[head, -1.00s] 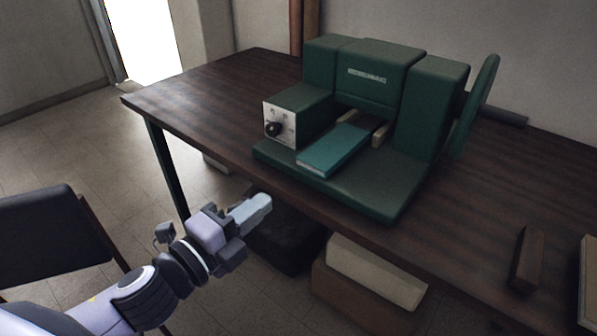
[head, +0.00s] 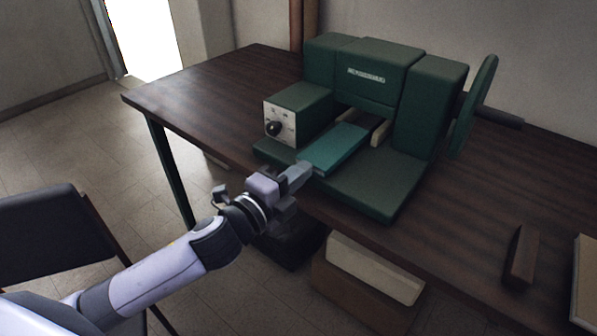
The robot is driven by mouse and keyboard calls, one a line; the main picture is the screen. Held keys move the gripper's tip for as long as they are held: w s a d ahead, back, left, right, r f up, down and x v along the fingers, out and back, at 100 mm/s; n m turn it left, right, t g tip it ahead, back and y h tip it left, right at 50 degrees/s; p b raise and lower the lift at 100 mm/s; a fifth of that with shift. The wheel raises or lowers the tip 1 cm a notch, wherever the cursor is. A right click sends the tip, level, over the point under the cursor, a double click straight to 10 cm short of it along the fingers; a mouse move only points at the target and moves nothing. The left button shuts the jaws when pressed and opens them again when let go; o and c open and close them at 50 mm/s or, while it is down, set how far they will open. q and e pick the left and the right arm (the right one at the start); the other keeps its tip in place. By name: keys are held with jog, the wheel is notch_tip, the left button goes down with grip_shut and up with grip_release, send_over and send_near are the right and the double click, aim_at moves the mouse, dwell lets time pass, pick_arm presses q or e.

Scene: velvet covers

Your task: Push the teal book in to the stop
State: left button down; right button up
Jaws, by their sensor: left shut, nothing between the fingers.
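The teal book (head: 335,147) lies flat on the base plate of the green machine (head: 372,188). The stop is hidden under the machine's head. My right gripper is not in view.
A control panel with a black knob (head: 273,128) stands left of the book. A handwheel (head: 473,107) is on the machine's right. A brown block (head: 523,257) and a pale book (head: 584,280) lie on the dark table (head: 210,90). A chair (head: 45,235) stands at left.

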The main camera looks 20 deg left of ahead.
aim_at(325, 155)
pick_arm(q)
jog(key=shift+w, duration=0.1)
jog(key=shift+w+d+r, duration=0.1)
jog(key=shift+w+d, duration=0.05)
jog(key=shift+w, duration=0.2)
jog(key=shift+p+x, duration=0.3)
jog(key=shift+x, duration=0.9)
jog(key=shift+s, duration=0.1)
